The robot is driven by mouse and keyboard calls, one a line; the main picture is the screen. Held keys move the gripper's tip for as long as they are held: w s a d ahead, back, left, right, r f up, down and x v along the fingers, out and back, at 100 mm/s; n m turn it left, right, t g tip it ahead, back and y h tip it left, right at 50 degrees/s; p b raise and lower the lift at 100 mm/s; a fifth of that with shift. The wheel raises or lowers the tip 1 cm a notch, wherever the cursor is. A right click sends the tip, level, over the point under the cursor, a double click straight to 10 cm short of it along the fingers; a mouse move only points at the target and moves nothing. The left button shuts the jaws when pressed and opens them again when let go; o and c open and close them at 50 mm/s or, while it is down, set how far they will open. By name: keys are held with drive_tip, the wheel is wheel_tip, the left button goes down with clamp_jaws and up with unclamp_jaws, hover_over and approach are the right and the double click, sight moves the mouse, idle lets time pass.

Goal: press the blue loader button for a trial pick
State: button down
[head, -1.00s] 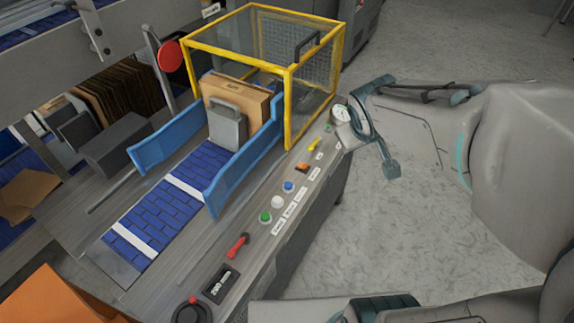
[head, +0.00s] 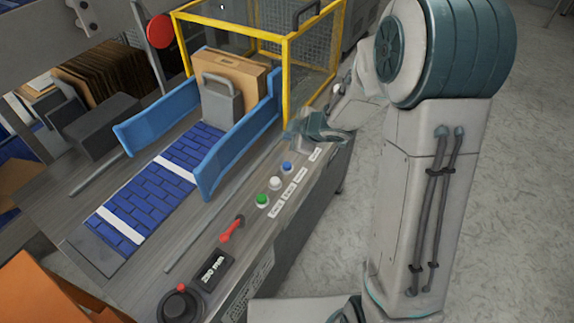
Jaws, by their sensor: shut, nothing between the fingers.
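The blue button (head: 286,167) is on the sloping control strip along the machine's right edge. It is the farthest of three round buttons that show, beyond a white button (head: 275,183) and a green button (head: 262,199). My gripper (head: 294,134) is shut and empty. It hangs just beyond the blue button, apart from it in the picture; its exact height above the panel is hard to tell. My gripper and wrist hide the far end of the strip.
A yellow-framed guard cage (head: 286,60) stands close beyond my gripper. Blue side rails (head: 236,150) flank the belt, with a cardboard case (head: 236,75) between them. A red lever (head: 232,228) and black knob (head: 181,303) are nearer. Open floor lies right of the machine.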

sight(290, 166)
wheel_tip(290, 166, down, 9)
drive_tip(key=b, duration=0.8)
drive_tip(key=shift+r+b, duration=0.1)
drive_tip(key=shift+b, duration=0.3)
idle(1.6)
drive_tip(key=shift+f, duration=0.4)
